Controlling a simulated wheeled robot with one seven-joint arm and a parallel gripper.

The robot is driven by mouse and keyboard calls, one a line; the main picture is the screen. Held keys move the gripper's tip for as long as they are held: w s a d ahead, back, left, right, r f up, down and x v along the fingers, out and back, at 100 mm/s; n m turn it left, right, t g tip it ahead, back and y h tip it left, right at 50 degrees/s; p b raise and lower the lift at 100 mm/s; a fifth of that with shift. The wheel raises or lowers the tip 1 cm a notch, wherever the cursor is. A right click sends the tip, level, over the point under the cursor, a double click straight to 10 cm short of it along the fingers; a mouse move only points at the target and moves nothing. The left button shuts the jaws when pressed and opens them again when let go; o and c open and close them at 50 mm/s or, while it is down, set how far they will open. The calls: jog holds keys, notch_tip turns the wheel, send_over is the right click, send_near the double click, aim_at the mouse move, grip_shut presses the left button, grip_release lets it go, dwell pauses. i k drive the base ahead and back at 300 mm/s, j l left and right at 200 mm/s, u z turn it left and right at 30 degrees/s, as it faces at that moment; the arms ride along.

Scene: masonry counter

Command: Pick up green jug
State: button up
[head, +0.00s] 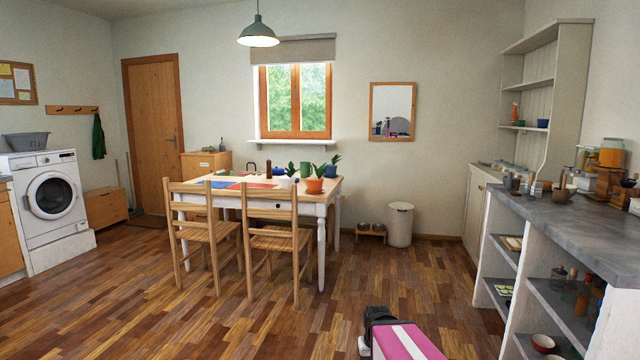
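A small green vessel (306,169), which looks like the green jug, stands at the back right of the wooden table (262,194), beneath the window. An orange pot with a plant (314,185) stands in front of it and hides its lower part. It is small in the picture, so its handle and spout are not clear. A pink and white part of my arm shows at the bottom edge, far from the table. I cannot make out my gripper's fingers in the head view.
Two wooden chairs (200,225) (272,234) stand along the table's near side. Other potted plants share the tabletop. A white bin (399,225) stands right of the table. A grey-topped masonry counter (560,212) runs along the right. The wooden floor (130,305) in front is clear.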

aim_at(305, 172)
jog(key=i+u, duration=0.1)
jog(key=i, duration=0.4)
jog(key=i+z, duration=0.15)
jog(key=i, duration=0.3)
jog(key=i+j+z, duration=0.1)
jog(key=i, duration=0.35)
jog(key=i+j+z, duration=0.15)
jog(key=i, duration=0.35)
jog(key=i+j+z, duration=0.1)
jog(key=i, duration=0.35)
jog(key=i+z, duration=0.3)
jog(key=i, duration=0.5)
jog(key=i+z, duration=0.25)
jog(key=i, duration=0.55)
jog(key=i+l+u, duration=0.1)
jog(key=i+u, duration=0.25)
jog(key=i+l+u, duration=0.2)
jog(key=i+u, duration=0.2)
jog(key=i+l+u, duration=0.35)
